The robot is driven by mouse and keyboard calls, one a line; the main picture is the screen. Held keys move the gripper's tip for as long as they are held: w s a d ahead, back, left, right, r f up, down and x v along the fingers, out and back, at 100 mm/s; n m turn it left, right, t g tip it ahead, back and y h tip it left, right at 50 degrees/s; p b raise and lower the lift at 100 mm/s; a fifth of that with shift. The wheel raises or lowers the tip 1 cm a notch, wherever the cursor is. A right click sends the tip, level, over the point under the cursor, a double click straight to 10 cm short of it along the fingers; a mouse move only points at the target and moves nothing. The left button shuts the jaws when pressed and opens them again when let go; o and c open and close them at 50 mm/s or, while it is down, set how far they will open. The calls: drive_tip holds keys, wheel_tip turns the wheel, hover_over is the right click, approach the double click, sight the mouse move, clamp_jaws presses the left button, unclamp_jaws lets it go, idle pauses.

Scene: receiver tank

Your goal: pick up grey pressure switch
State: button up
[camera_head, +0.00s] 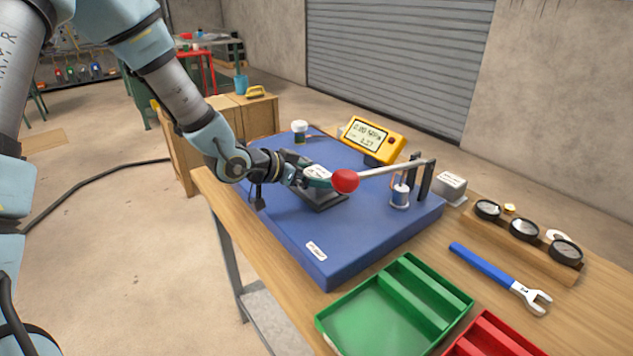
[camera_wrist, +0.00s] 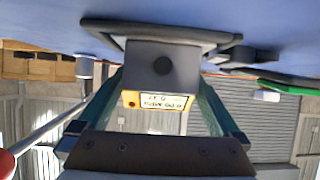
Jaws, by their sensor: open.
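The grey pressure switch (camera_wrist: 163,66) appears to be the dark grey block with a round hole in its face, standing on a flat dark base plate (camera_wrist: 105,27) on the blue tank top. In the head view, its pale labelled top (camera_head: 317,171) shows beside my gripper, over the dark base plate (camera_head: 327,198). My gripper (camera_head: 313,177) is open; in the wrist view its two teal fingers (camera_wrist: 160,88) point toward the block, one on each side. I cannot tell whether either finger touches it. The head view partly hides the block behind the gripper.
A red-knobbed lever (camera_head: 345,181) reaches close beside my gripper. A yellow display (camera_head: 373,138) stands behind on the blue tank (camera_head: 370,232). A green tray (camera_head: 365,322), red tray (camera_head: 490,338), blue-handled wrench (camera_head: 490,268) and gauge rack (camera_head: 510,247) lie on the bench.

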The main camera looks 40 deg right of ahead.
drive_tip(key=shift+c, duration=0.2)
clamp_jaws()
idle(0.6)
